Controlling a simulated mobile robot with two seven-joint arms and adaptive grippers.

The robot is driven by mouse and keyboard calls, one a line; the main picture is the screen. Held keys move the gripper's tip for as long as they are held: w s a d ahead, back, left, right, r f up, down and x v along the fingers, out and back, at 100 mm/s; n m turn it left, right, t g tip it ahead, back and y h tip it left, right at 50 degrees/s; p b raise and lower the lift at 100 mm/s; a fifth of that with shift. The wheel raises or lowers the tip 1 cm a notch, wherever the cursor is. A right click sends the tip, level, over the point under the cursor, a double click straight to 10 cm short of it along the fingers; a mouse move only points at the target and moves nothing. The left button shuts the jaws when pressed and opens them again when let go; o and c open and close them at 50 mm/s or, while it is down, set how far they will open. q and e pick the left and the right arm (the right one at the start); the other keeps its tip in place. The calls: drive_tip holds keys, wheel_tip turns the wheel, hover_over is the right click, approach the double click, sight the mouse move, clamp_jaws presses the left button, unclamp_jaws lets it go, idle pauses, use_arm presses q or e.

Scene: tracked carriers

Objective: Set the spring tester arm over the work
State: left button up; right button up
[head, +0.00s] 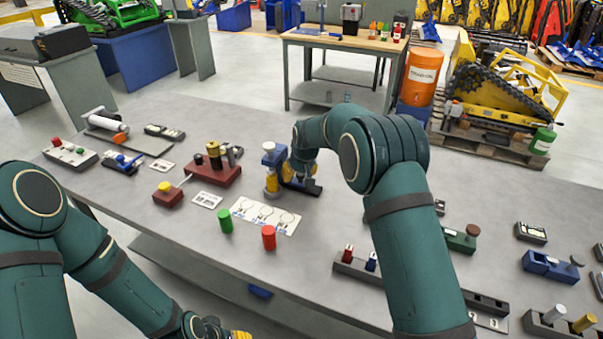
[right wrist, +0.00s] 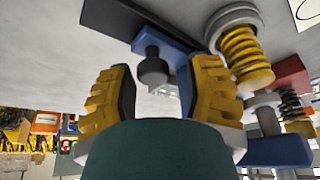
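The spring tester (head: 271,157) stands on the table in the head view, with a blue head and a yellow spring. The right wrist view shows its yellow spring (right wrist: 246,55), blue head (right wrist: 275,151), and a low blue arm (right wrist: 166,40) carrying a dark knob (right wrist: 153,68). My right gripper (right wrist: 158,90) is open, its yellow ridged fingers apart on either side of the knob with visible gaps. In the head view my right arm partly hides this gripper. My left gripper (head: 218,332) is at the bottom edge, partly cut off; its opening is unclear.
A white marked plate (head: 266,216), a green cylinder (head: 225,221) and a red cylinder (head: 269,237) are in front of the tester. A red-based fixture (head: 214,172) stands left of it. A dark rack (head: 358,268) is near my right arm. The front left tabletop is mostly clear.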

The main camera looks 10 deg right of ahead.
drive_tip(key=shift+w, duration=0.1)
drive_tip(key=v, duration=1.2)
